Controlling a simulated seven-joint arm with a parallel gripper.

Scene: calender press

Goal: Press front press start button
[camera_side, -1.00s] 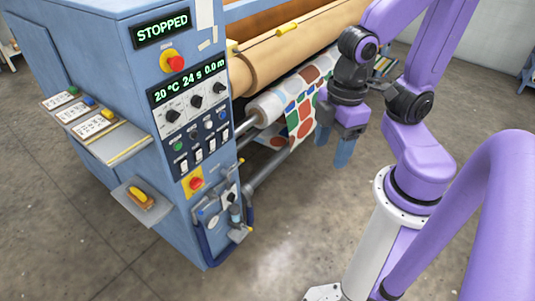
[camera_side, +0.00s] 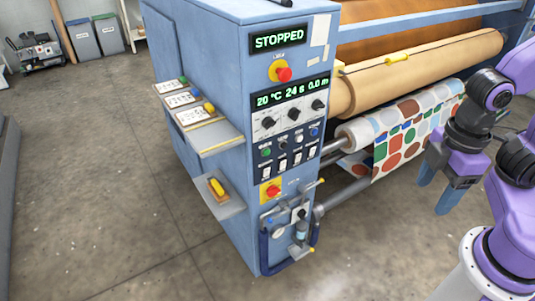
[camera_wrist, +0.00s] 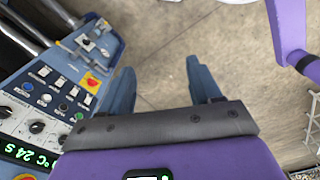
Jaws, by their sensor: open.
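The press control panel (camera_side: 290,130) faces the aisle on the blue machine cabinet, with a row of round buttons above several switches. A green button (camera_side: 265,152) is at the left end of that row; labels are too small to read. The green button also shows in the wrist view (camera_wrist: 79,116), left of my fingers. My gripper (camera_side: 437,188) is open and empty, to the right of the panel, in front of the printed cloth, touching nothing that I can see. In the wrist view my gripper (camera_wrist: 159,66) has both fingers spread over bare floor.
Red stop buttons on yellow plates sit above (camera_side: 284,74) and below (camera_side: 273,190) the panel. The display (camera_side: 279,39) reads STOPPED. A pipe-and-valve unit (camera_side: 297,228) juts out low on the cabinet. Side shelves (camera_side: 216,140) hold cards. The floor in front is clear.

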